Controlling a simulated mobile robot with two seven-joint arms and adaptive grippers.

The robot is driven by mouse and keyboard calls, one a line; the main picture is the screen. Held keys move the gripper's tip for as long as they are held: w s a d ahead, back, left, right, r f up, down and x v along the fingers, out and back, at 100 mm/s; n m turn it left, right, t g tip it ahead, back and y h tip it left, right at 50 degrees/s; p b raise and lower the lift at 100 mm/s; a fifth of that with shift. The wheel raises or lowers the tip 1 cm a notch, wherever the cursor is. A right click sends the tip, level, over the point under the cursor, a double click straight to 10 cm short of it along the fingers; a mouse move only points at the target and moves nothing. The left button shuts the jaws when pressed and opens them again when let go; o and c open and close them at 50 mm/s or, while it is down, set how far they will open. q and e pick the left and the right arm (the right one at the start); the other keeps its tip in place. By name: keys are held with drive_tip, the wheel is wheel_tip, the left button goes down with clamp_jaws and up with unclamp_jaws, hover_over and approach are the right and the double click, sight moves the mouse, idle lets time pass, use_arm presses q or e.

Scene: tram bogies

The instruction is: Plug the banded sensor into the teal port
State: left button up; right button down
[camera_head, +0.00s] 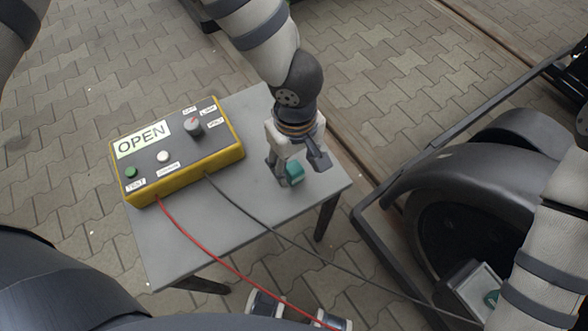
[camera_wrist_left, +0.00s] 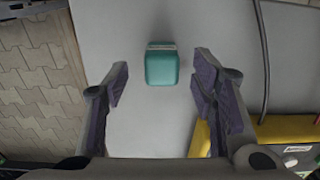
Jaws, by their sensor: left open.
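A small teal block with a pale band across one end, seemingly the banded sensor (camera_head: 296,171), lies on the grey table. It also shows in the left wrist view (camera_wrist_left: 161,68), ahead of and between the two fingers. My left gripper (camera_head: 301,168) is open and empty, pointing down over the block; in the wrist view a gap shows on each side. My right gripper is not in view.
The grey table (camera_head: 225,232) also holds a yellow control box (camera_head: 190,152) with an OPEN label, knob and buttons. A red cable (camera_head: 197,240) and a dark cable (camera_head: 290,241) run from it toward the lower right. A dark bogie wheel and frame (camera_head: 470,190) stand right.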

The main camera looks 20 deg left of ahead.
sight(294, 167)
use_arm(q)
wheel_tip(294, 167, down, 4)
drive_tip(key=shift+a+r, duration=0.1)
drive_tip(key=shift+r, duration=0.15)
drive_tip(key=shift+s, duration=0.1)
drive_tip(key=c, duration=1.2)
drive_tip(key=shift+o, duration=0.2)
